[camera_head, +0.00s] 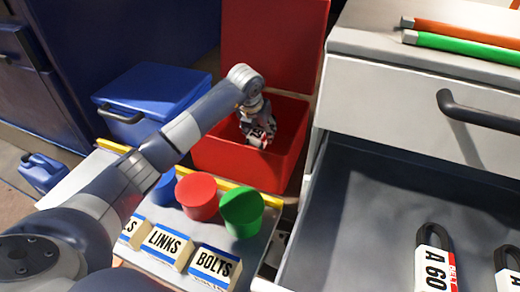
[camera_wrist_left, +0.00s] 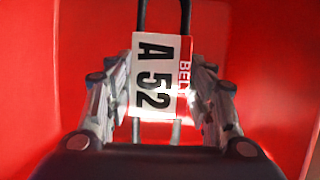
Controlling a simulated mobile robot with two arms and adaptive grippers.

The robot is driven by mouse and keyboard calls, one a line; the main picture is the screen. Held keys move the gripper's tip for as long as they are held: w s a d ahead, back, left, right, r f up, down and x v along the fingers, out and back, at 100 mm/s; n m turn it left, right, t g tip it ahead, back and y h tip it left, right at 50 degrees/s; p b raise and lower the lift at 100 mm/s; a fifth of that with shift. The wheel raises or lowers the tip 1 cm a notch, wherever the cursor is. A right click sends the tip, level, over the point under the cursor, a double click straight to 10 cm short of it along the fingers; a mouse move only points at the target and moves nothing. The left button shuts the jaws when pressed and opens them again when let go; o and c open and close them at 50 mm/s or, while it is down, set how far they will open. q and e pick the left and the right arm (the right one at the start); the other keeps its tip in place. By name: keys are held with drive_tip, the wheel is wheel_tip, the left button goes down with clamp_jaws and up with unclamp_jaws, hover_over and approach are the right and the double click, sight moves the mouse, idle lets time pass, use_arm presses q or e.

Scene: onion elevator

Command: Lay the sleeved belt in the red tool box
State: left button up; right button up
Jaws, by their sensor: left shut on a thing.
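The red tool box (camera_head: 232,160) stands open at the back centre, its lid (camera_head: 275,45) raised behind it. My left gripper (camera_head: 259,133) reaches down into the mouth of the box. In the left wrist view my left gripper (camera_wrist_left: 160,100) is shut on the sleeved belt (camera_wrist_left: 155,75), a black loop in a white sleeve marked A 52 with a red BELT strip. Red box walls surround it there. In the head view the belt is mostly hidden by the gripper. I cannot tell whether it touches the box floor. My right gripper is not in view.
A blue box (camera_head: 150,95) stands left of the red one.

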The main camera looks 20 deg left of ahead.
use_arm(q)
drive_tip(key=f, duration=0.3)
drive_tip(key=shift+a+p, duration=0.2)
drive_tip(key=shift+p, duration=0.1)
drive_tip(key=shift+f, duration=0.55)
wheel_tip(320, 180, down, 3)
drive_tip(key=shift+f+p, duration=0.15)
drive_tip(key=shift+p, duration=0.35)
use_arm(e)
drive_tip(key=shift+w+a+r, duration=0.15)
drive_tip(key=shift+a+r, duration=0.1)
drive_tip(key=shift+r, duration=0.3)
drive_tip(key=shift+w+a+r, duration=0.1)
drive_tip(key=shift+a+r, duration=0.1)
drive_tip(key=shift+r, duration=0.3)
use_arm(q)
drive_tip(key=o, duration=0.7)
drive_tip(key=shift+d+f, duration=0.1)
drive_tip(key=shift+f, duration=0.05)
drive_tip(key=o, duration=0.5)
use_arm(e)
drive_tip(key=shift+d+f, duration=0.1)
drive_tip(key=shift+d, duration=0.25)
